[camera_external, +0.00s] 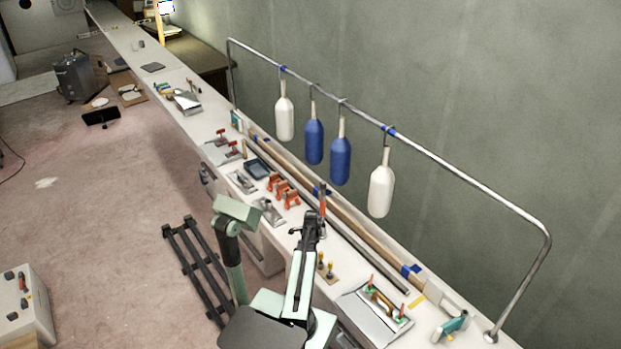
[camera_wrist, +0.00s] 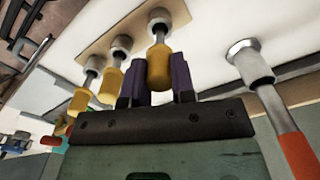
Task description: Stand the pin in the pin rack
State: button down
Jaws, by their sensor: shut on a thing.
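In the wrist view, my gripper (camera_wrist: 158,85) has its two purple fingers shut on the yellow handle of a pin (camera_wrist: 158,66). The pin's metal end points away from the camera, over the edge of the tan pin rack (camera_wrist: 92,46). I cannot tell whether it is seated in the rack or just above it. Two other yellow-handled pins (camera_wrist: 110,82) stand in the rack, left of the held one. In the external view, the rack (camera_external: 329,279) lies on the bench just right of my arm. The fingers and held pin are not clearly visible there.
A red-handled tool (camera_wrist: 296,150) with a metal foot stands close to the right of my gripper; it also shows in the external view (camera_external: 323,196). Orange clamps (camera_external: 283,190) and a metal tray (camera_external: 375,318) lie along the bench. Bottle-shaped fenders (camera_external: 381,190) hang from a rail behind.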

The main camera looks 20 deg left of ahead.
jog(key=shift+f, duration=0.45)
jog(key=c, duration=0.9)
grip_release()
jog(key=shift+o, duration=0.2)
jog(key=shift+r, duration=0.15)
notch_tip(320, 180, up, 11)
jog(key=p, duration=1)
jog(key=shift+p, duration=0.4)
jog(key=shift+f, duration=0.2)
